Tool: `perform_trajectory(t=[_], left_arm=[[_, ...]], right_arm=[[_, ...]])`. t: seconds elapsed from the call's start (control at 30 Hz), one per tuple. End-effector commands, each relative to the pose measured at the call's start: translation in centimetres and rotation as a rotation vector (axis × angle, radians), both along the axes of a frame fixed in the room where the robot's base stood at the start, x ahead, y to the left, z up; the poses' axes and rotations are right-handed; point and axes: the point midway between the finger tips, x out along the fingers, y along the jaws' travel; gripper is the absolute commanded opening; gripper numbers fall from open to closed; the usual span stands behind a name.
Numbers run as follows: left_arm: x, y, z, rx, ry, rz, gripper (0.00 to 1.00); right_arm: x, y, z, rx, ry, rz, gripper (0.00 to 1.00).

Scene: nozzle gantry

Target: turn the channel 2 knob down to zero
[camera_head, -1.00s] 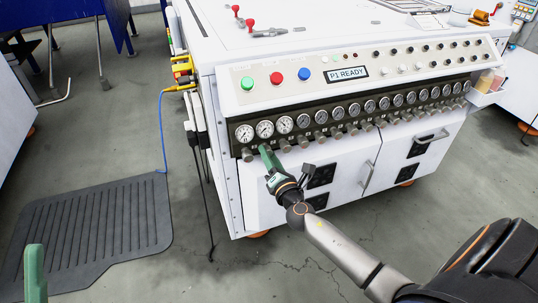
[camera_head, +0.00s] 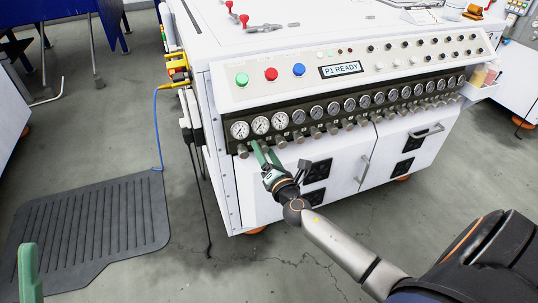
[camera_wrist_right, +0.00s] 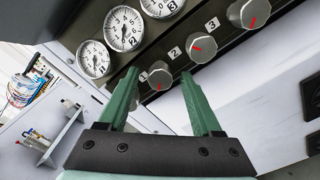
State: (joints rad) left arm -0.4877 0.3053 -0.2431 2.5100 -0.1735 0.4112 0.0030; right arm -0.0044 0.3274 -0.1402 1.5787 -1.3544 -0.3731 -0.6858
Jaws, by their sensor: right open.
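The channel 2 knob (camera_wrist_right: 203,48) is grey and round with a red mark, close to the printed 2 in the right wrist view. My right gripper (camera_head: 262,145) is open and empty at the left end of the knob row. I cannot tell whether anything touches. In the head view the fingertips partly cover the channel 2 knob. Only part of my left gripper (camera_head: 30,273) shows, at the lower left.
Round gauges (camera_head: 240,130) sit above the knobs, and the channel 3 knob (camera_wrist_right: 248,12) is farther right. Green, red and blue buttons (camera_head: 271,74) and a P1 READY display (camera_head: 341,70) are on the sloped panel. A black mat (camera_head: 90,230) lies on the floor.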

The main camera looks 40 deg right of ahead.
Motion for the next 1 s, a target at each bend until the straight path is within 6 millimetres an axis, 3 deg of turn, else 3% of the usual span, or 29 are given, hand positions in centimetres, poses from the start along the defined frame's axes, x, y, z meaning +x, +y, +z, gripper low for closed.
perform_trajectory(t=[0.17,0.6,0.8,1.0], left_arm=[[0.0,0.0,0.3,0.002,0.0,0.001,0.66],[-0.1,0.0,0.4,0.006,-0.006,0.003,0.66],[-0.1,0.0,0.3,0.005,-0.004,0.002,0.66],[0.0,0.0,0.3,0.004,-0.003,0.002,0.66]], right_arm=[[-1.9,0.4,0.0,0.001,0.003,0.0,0.66],[-9.9,2.4,-0.1,0.0,0.004,0.001,0.66],[-11.7,2.8,-0.1,-0.001,0.002,0.0,0.66],[-12.1,2.9,0.0,-0.001,0.0,0.0,0.66]])
